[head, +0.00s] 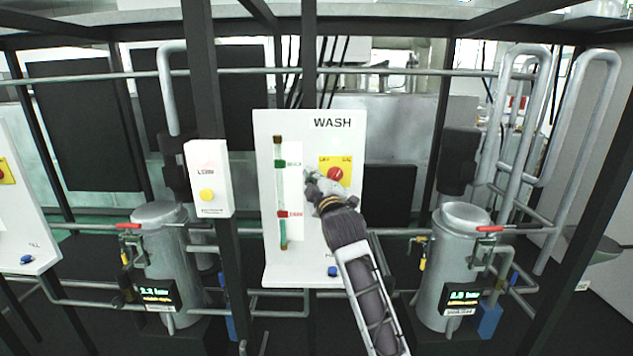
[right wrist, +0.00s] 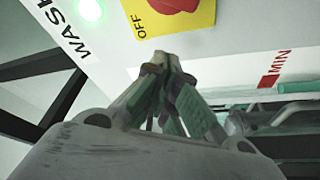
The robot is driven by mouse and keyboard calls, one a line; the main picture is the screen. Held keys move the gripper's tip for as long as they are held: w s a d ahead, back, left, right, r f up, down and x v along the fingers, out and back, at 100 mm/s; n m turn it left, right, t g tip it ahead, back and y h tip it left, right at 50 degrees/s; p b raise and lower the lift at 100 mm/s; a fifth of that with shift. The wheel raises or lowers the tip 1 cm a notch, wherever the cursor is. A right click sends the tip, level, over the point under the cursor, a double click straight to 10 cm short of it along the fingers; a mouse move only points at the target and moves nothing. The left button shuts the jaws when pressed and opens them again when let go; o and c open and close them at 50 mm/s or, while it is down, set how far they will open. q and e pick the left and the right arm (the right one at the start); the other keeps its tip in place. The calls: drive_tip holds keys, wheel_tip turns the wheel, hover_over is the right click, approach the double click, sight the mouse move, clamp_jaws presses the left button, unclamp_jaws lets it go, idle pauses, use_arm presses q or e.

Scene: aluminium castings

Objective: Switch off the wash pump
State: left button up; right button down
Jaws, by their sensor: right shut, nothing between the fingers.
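The white WASH panel (head: 268,140) stands in the middle of the head view. On it a red rotary switch (head: 335,174) sits on a yellow plate (head: 326,161). In the right wrist view the red switch (right wrist: 176,4) is cut off by the top edge, and its yellow plate (right wrist: 197,22) shows the word OFF. Which way the switch is turned I cannot tell. My right gripper (head: 312,174) is shut and empty, in front of the panel just left of the switch. Its fingertips (right wrist: 165,58) lie below the plate in the wrist view. My left gripper is not in view.
A lit green lamp (right wrist: 89,10) shows by the WASH lettering. A sight glass (head: 281,190) is left of my gripper, and a blue button (head: 332,271) is low on the panel. Metal vessels (head: 455,262) and pipes flank the panel.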

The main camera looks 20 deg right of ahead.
sight(335, 176)
drive_tip(key=shift+w+r, duration=0.2)
drive_tip(key=shift+w, duration=0.9)
drive_tip(key=shift+s+d+f, duration=0.2)
drive_tip(key=shift+d+f, duration=0.2)
drive_tip(key=shift+d, duration=0.2)
drive_tip(key=shift+s+d+f, duration=0.15)
drive_tip(key=shift+d+f, duration=0.2)
drive_tip(key=shift+d, duration=0.2)
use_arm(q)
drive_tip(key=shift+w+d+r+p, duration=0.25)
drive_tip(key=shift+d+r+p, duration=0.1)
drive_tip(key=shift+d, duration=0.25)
use_arm(e)
drive_tip(key=shift+s+d+f, duration=0.15)
drive_tip(key=shift+d+f, duration=0.1)
drive_tip(key=shift+d, duration=0.25)
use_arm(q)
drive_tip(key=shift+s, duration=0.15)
